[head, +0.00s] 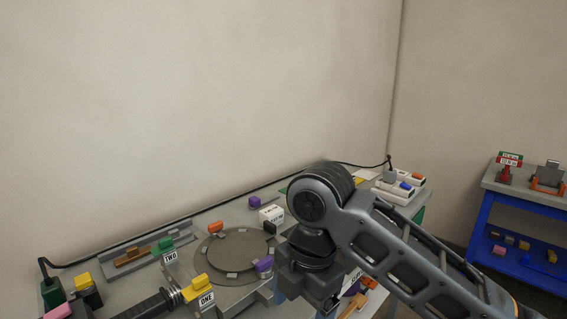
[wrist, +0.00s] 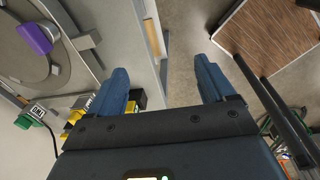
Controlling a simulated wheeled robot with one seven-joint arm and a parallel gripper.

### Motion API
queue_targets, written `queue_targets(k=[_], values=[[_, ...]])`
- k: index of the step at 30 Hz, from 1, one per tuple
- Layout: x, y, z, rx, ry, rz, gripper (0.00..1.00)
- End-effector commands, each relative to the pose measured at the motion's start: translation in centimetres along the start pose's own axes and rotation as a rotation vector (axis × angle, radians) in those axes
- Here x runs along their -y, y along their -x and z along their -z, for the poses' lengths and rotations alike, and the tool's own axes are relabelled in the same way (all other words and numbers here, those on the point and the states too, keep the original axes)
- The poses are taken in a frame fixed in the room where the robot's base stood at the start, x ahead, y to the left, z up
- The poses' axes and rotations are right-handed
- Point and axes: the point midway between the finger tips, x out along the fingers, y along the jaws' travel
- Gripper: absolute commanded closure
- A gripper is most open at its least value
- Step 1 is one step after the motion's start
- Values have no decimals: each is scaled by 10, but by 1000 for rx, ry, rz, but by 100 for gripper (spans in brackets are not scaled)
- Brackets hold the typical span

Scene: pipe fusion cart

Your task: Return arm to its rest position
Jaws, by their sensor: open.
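My gripper (wrist: 160,88) is open and empty in the wrist view, with its two blue fingers wide apart. It hangs over the edge of the work table, with the tabletop on the left and the floor below. In the head view my arm crosses the right half of the picture, bent at a raised joint above the table. That arm hides part of the table, and the fingertips are hardly visible there.
The table holds a round grey plate (head: 238,252), a yellow block (head: 195,289) labelled ONE, a green block (head: 166,243) by label TWO, and purple blocks. A blue-framed cart (head: 520,230) stands at right. A brown wooden surface (wrist: 270,38) shows in the wrist view.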

Motion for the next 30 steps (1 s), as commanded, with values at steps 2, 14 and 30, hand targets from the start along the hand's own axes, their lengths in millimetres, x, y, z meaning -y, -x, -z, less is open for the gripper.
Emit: queue_targets(k=[2, 14, 30], values=[[-3, -5, 9, -26, -16, -28, 17], [-29, -32, 72, -241, -203, -262, 17], [-27, -58, 141, -715, -912, -705, 17]])
